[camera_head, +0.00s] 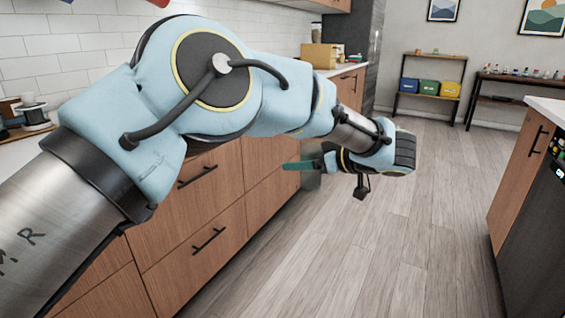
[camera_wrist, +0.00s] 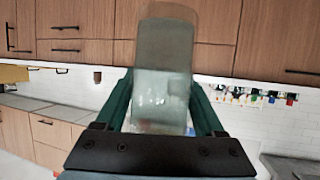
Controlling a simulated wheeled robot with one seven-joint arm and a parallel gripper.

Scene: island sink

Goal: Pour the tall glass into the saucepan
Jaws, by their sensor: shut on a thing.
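A tall clear glass (camera_wrist: 164,65) stands between the two green fingers of my gripper (camera_wrist: 162,88) in the wrist view. The gripper is shut on it. The glass looks roughly upright there, and its lower part looks paler and cloudy; I cannot tell for sure what is in it. In the head view my gripper (camera_head: 303,165) is stretched out in front of the drawer fronts, above the floor. The glass (camera_head: 311,181) shows only faintly there, below the green finger. I see no saucepan in either view.
Wooden drawers (camera_head: 195,220) and a counter run along the left, partly behind my arm. A second cabinet (camera_head: 519,180) stands at the right. The wooden floor (camera_head: 370,240) between them is clear. Shelves with coloured bins (camera_head: 428,87) stand at the back.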

